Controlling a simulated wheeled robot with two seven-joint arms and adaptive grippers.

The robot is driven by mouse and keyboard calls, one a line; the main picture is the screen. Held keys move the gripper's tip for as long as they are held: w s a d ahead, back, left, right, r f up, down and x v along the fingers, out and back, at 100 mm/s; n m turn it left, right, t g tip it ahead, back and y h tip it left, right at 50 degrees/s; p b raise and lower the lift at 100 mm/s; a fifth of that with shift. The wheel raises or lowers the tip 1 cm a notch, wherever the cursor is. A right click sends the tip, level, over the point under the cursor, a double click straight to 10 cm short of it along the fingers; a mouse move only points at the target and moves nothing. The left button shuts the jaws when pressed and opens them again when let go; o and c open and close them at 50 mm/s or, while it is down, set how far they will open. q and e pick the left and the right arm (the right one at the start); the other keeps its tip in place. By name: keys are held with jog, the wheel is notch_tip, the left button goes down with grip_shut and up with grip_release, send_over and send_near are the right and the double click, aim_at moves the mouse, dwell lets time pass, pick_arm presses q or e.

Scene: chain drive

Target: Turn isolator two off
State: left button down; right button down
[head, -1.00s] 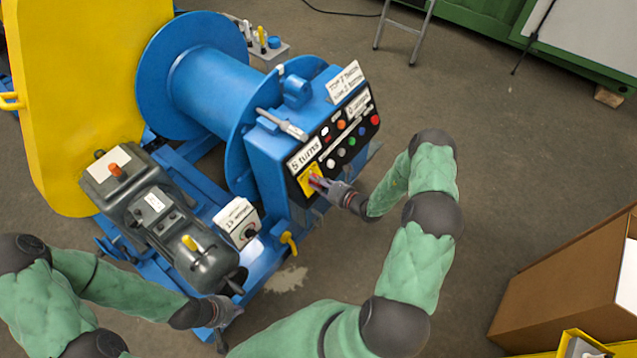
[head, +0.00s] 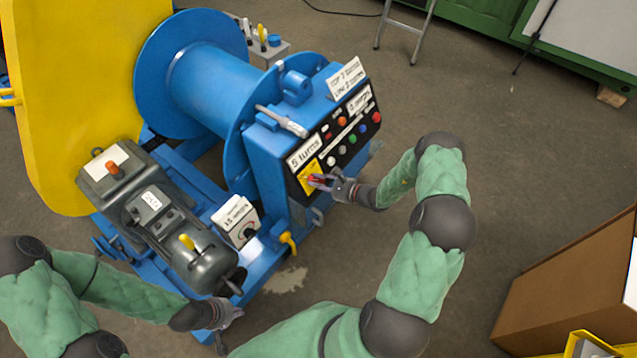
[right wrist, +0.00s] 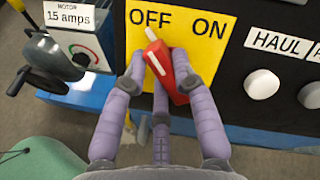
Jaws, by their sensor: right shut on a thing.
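A red switch handle with a white tip (right wrist: 172,68) sits on a yellow plate (right wrist: 225,60) marked OFF and ON. Its white tip points up and slightly left, at the word OFF. In the head view the yellow plate (head: 304,182) is at the lower left of the black panel. No isolator number is readable. My right gripper (head: 330,183) is at the plate; in the right wrist view its purple fingers (right wrist: 160,85) are closed around the red handle. My left gripper (head: 228,314) hangs low by the machine's front, away from the panel; its fingers are too small to judge.
The black panel (head: 340,143) also holds several coloured buttons. A motor dial (head: 249,231) labelled 15 amps is left of the plate. A cardboard box (head: 565,285) stands right; floor between is clear.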

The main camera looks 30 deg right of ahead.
jog(key=shift+n, duration=0.6)
jog(key=c, duration=1)
grip_release()
jog(key=v, duration=1.2)
jog(key=shift+d, duration=0.1)
